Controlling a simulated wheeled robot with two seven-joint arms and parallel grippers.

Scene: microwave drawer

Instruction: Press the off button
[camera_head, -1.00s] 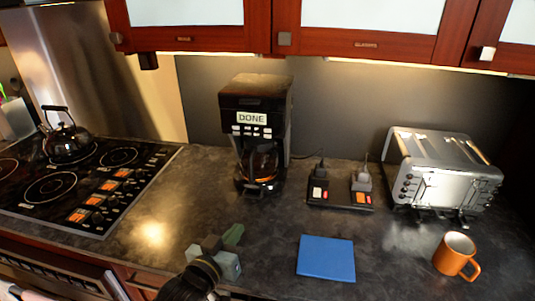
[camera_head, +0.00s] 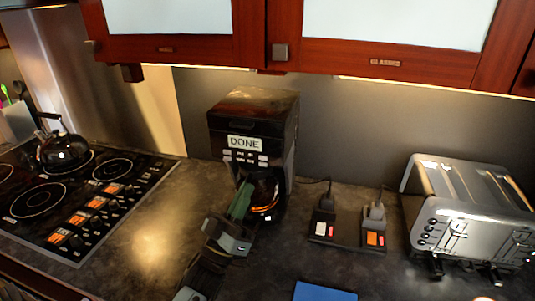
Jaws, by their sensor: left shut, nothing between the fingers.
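The black coffee maker (camera_head: 255,108) stands upright against the back wall. Its display (camera_head: 244,142) reads DONE, and a row of small pale buttons (camera_head: 263,161) sits below it. The button labels are too small to read, so I cannot tell which one is off. A glass carafe (camera_head: 264,192) stands in the machine and is partly hidden. My left gripper (camera_head: 241,199) is shut and empty. Its green fingertips are in front of the machine, below the buttons, overlapping the carafe's left side in the picture. I cannot tell whether they touch. My right gripper is not in view.
Two switched sockets with plugs (camera_head: 377,214) lie right of the coffee maker, and a metal toaster (camera_head: 470,215) stands farther right. A blue mat (camera_head: 323,293) is at the bottom edge. The stove (camera_head: 70,205) with a kettle (camera_head: 62,148) is left. Red-brown cabinets (camera_head: 380,60) hang above.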

